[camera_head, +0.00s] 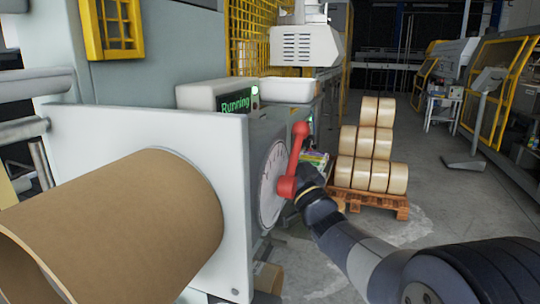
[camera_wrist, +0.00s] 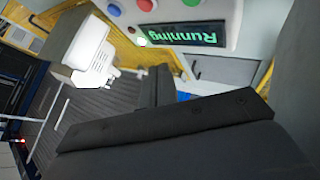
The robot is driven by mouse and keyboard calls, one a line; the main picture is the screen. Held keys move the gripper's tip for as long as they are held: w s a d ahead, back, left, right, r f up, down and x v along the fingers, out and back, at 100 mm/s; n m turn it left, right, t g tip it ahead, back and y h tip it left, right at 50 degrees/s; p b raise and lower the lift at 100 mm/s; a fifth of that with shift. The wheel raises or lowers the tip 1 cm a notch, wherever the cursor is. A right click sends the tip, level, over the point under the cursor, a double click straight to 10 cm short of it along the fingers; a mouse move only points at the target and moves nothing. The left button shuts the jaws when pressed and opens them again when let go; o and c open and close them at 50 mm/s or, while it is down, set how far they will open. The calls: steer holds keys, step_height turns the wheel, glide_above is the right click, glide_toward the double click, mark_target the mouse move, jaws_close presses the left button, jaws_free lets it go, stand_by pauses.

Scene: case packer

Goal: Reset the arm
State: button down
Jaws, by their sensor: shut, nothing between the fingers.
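My arm (camera_head: 350,250) reaches in from the lower right in the head view. Its wrist end is close beside the red lever (camera_head: 299,150) on the round dial (camera_head: 271,185) of the machine's side. I cannot tell from this view whether they touch. The lever points up with a slight tilt. In the wrist view my gripper (camera_wrist: 157,82) shows as dark fingers, shut and empty. Above it there is the control box with a green "Running" display (camera_wrist: 186,35), which also shows in the head view (camera_head: 236,103). Red, green and blue buttons (camera_wrist: 145,4) sit beside the display.
A large cardboard roll (camera_head: 120,230) and a white plate (camera_head: 236,150) fill the left. A wooden pallet (camera_head: 378,203) with stacked tape rolls (camera_head: 372,174) stands beyond my arm. Yellow-framed machines (camera_head: 497,80) line the right. The grey floor (camera_head: 450,215) between is open.

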steer(key=shift+s+d, duration=0.1)
steer(key=shift+d, duration=0.2)
steer(key=a, duration=0.2)
steer(key=w+a+p, duration=0.1)
steer(key=w+a, duration=0.1)
steer(key=a, duration=0.1)
steer(key=shift+a+r+p, duration=0.25)
steer(key=shift+a+p, duration=0.05)
steer(key=shift+p, duration=0.1)
stand_by(0.7)
